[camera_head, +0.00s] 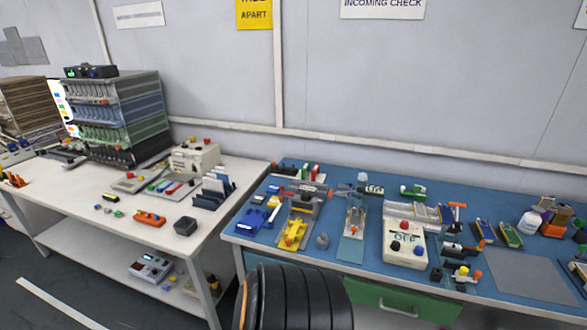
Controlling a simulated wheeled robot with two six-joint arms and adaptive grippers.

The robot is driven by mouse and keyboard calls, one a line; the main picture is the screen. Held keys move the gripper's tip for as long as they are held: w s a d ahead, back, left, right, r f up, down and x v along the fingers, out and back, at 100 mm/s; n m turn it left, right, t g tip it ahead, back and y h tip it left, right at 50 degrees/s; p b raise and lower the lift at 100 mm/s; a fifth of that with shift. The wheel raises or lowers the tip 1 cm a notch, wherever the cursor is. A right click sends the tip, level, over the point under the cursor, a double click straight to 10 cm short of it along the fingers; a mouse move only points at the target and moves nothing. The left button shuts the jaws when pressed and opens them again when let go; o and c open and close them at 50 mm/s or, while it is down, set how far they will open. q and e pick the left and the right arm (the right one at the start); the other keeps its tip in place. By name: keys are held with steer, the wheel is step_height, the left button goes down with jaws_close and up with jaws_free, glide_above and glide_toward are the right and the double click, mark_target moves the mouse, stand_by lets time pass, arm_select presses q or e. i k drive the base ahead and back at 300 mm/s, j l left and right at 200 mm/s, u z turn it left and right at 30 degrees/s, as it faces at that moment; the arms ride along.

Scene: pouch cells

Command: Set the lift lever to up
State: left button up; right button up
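I cannot tell for sure which part is the lift lever, and no lever label is readable. A small black stand with an orange-topped upright handle (456,212) is on the blue bench top at the right. A cream box (404,243) with a red knob, a blue knob and "OFF" lettering stands to its left. A grey device with a yellow front part (294,232) is further left on the same bench. These parts are too small for me to read a lever position. Neither gripper shows; a dark ribbed part of my own body fills the bottom middle.
The blue bench (340,250) is crowded with small devices; a bare grey mat (529,277) lies at its right. A white table (150,245) on the left bears a stacked rack (120,115) and a cream machine (195,158). A green drawer front (405,303) is below the bench.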

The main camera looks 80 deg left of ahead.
mark_target(331, 193)
steer(key=u, duration=2.35)
steer(key=l+z, duration=0.55)
steer(key=l, duration=0.25)
